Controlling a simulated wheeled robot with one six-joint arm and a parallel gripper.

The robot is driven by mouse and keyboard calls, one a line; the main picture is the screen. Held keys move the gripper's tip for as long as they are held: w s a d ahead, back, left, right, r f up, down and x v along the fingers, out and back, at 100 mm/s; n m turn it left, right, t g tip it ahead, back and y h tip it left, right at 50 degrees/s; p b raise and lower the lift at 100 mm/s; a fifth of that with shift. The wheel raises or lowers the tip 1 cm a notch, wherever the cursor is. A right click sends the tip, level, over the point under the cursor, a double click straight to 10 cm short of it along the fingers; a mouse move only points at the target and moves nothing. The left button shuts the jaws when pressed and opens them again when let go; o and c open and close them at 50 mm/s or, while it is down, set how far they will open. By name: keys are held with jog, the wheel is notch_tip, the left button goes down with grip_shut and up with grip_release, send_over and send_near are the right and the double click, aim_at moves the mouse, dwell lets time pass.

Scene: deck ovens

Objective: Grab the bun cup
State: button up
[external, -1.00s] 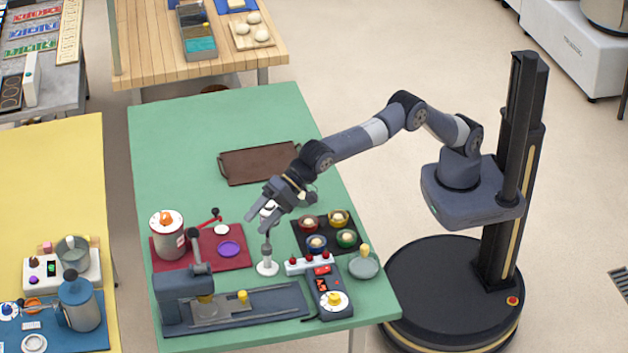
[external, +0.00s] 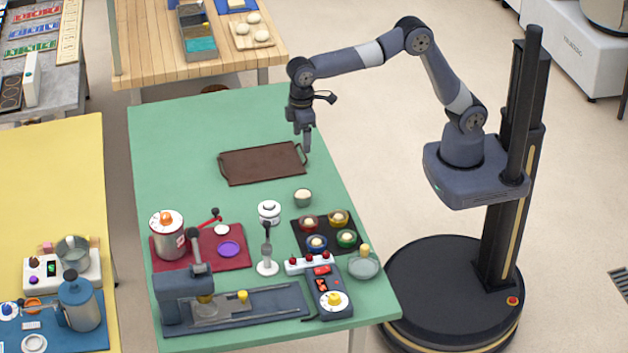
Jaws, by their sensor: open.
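A small grey-green cup with a pale bun in it (external: 303,197) stands alone on the green table, behind the black tray. Several more cups with pale buns, red, yellow, blue and green, sit in the black tray (external: 326,252). My gripper (external: 304,143) points down, open and empty, above the right end of the brown tray (external: 262,178). It is farther back than the grey-green cup and apart from it. The side-on view partly hides the gap between its fingers.
The table's back left is clear.

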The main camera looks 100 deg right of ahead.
send_near(302, 193)
notch_tip(302, 193, down, 5)
jog(key=shift+f+p, duration=0.1)
jog(key=shift+p, duration=0.2)
jog(key=shift+d+f+p, duration=0.1)
jog(key=shift+f+p, duration=0.65)
jog(key=shift+f, duration=2)
jog(key=shift+c, duration=0.2)
jog(key=c, duration=1)
